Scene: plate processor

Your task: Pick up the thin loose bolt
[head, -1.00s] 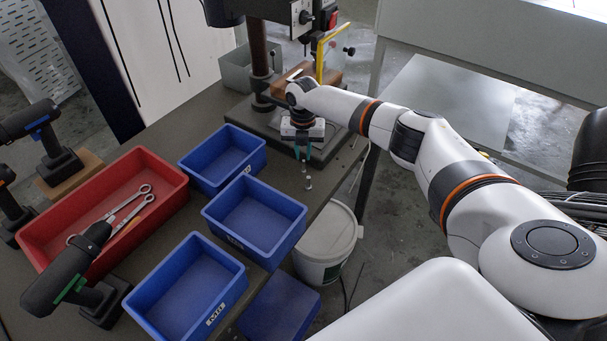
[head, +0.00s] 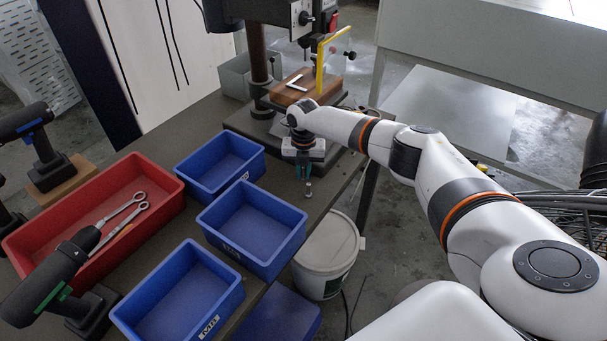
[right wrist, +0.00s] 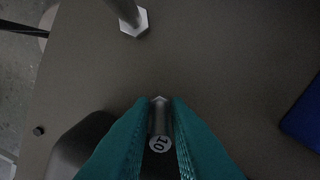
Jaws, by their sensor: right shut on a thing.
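My right gripper (head: 303,168) is at the edge of the workbench, below the drill press, with its teal fingers pointing down. In the right wrist view the fingers (right wrist: 160,125) are shut on a thin grey bolt (right wrist: 160,117). Its round end face is marked "10" and part of its head shows beyond the fingertips. A second bolt (right wrist: 133,20) stands upright on its hex head near the top of that view, apart from the fingers. In the head view this standing bolt (head: 308,188) shows just in front of the gripper. My left gripper is not in view.
Several blue bins (head: 254,260) and a red tray (head: 25,242) with wrenches are on the bench to the left. The drill press base (head: 240,122) is behind the gripper. A white bucket (head: 325,282) is below the bench edge.

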